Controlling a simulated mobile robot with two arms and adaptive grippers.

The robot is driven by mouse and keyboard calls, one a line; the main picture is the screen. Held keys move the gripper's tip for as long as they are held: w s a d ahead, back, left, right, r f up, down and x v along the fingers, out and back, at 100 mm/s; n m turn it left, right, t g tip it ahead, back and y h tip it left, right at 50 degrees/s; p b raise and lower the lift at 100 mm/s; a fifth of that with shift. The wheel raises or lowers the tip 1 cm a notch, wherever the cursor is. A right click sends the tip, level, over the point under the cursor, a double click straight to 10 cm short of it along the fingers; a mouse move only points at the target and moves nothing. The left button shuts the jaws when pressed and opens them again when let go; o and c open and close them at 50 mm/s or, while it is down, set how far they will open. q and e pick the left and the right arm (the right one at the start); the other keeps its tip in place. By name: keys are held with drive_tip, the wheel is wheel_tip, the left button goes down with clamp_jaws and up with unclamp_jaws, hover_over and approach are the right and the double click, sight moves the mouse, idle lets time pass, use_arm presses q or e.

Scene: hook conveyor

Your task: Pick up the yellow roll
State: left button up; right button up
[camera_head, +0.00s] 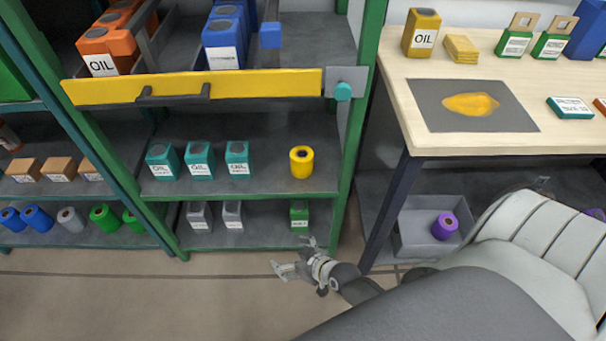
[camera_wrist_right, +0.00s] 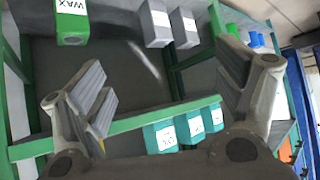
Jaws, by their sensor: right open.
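The yellow roll (camera_head: 301,162) stands on the middle shelf of the green-framed rack, near its right post, with a dark hole in its top. In the right wrist view a bit of yellow (camera_wrist_right: 103,116), probably the roll, shows behind one finger; the rest is hidden. My right gripper (camera_head: 291,257) is in front of the rack, lower in the picture than the roll and apart from it. Its fingers are spread and nothing is between them; they also show in the wrist view (camera_wrist_right: 163,78). My left gripper is not in view.
Teal oil boxes (camera_head: 200,160) stand left of the roll. A green box (camera_head: 299,215) and grey boxes (camera_head: 232,215) are on the shelf below. A yellow bar (camera_head: 200,86) crosses above. A wooden table (camera_head: 480,140) stands at right, with a grey bin (camera_head: 412,233) below.

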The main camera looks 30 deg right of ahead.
drive_tip(key=w+d+r+t+b, duration=0.1)
drive_tip(key=w+r+t+b, duration=0.15)
drive_tip(key=w, duration=0.25)
drive_tip(key=m+t+h+b, duration=0.4)
drive_tip(key=m+t+h, duration=0.1)
drive_tip(key=h, duration=0.2)
approach(306, 169)
drive_tip(key=w, duration=0.3)
drive_tip(key=shift+h, duration=0.3)
drive_tip(key=x, duration=0.3)
drive_tip(key=b+x, duration=0.1)
drive_tip(key=x, duration=0.1)
drive_tip(key=shift+d, duration=0.35)
drive_tip(key=shift+w+d, duration=0.1)
drive_tip(key=shift+w, duration=0.45)
drive_tip(key=x, duration=0.1)
drive_tip(key=b+x, duration=0.1)
drive_tip(key=x, duration=0.1)
drive_tip(key=b+x, duration=0.1)
drive_tip(key=shift+w+f, duration=0.35)
drive_tip(key=shift+w, duration=0.05)
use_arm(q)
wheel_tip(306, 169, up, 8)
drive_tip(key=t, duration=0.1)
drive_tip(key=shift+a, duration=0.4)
use_arm(e)
drive_tip(key=shift+c, duration=0.4)
drive_tip(key=c, duration=1.1)
